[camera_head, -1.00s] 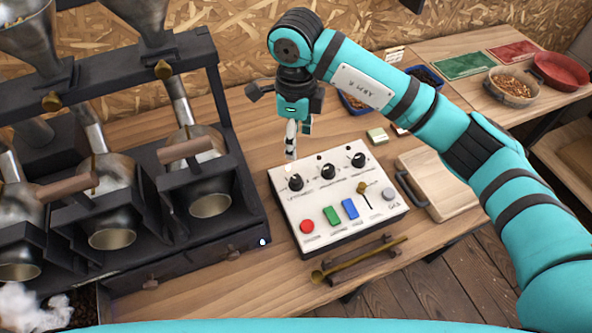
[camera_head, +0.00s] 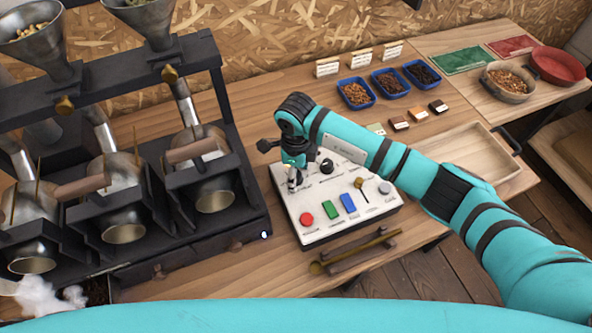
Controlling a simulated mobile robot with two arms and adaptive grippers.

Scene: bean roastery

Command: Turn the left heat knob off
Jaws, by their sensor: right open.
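The white control panel (camera_head: 285,203) sits on the wooden counter. Its left heat knob is at the upper left of the panel, and my right gripper covers nearly all of it, so its pointer cannot be read. My right gripper (camera_head: 293,186) points down, open, with its fingertips at the left knob; I cannot tell whether they touch it. The black middle knob (camera_head: 327,166) shows just right of the gripper. The right knob is hidden behind my right arm. My left gripper is not in view.
A dark roaster rack (camera_head: 250,210) stands close on the left.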

